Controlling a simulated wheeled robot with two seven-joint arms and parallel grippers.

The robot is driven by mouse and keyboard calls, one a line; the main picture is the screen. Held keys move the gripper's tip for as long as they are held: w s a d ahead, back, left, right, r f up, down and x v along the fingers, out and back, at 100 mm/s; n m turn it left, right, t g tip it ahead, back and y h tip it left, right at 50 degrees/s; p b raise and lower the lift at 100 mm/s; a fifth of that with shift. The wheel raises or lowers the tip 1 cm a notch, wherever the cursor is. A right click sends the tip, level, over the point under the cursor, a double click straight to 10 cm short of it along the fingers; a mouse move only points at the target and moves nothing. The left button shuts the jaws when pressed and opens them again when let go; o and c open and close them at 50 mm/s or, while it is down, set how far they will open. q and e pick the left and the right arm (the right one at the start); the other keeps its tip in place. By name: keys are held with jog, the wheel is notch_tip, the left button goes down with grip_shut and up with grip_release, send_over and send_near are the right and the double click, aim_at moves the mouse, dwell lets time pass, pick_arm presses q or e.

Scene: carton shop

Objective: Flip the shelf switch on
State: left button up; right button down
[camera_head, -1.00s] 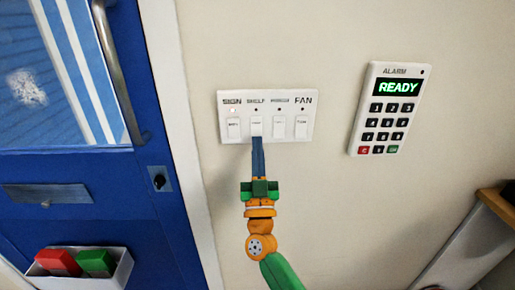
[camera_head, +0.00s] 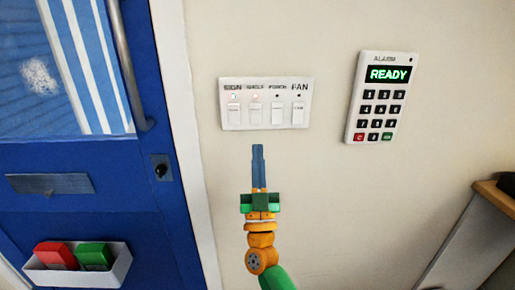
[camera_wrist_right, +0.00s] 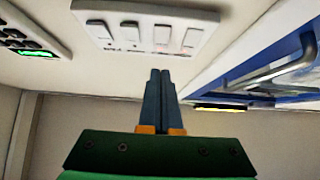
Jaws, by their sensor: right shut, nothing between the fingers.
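A white switch panel (camera_head: 265,122) with a row of several rocker switches is on the cream wall. The shelf switch (camera_head: 255,112) is second from the left, and a red light (camera_head: 255,96) glows above it. The light above the sign switch (camera_head: 234,112) at its left also glows; the porch and fan lights are dark. My right gripper (camera_head: 258,150) is shut and empty, pointing up just below the panel and apart from it. In the right wrist view the shut fingers (camera_wrist_right: 158,75) are near the panel (camera_wrist_right: 150,12). My left gripper is not in view.
An alarm keypad (camera_head: 381,98) reading READY hangs to the right of the panel. A blue door (camera_head: 100,170) with a metal handle stands at the left, with a white holder (camera_head: 80,275) below. A wooden-edged counter (camera_head: 497,198) is at the lower right.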

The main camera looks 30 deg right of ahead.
pick_arm(q)
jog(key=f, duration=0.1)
jog(key=b, duration=0.1)
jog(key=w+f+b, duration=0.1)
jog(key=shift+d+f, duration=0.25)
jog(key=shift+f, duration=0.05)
pick_arm(e)
notch_tip(320, 180, down, 6)
jog(key=s+a, duration=0.1)
jog(key=s, duration=0.1)
jog(key=shift+a, duration=0.15)
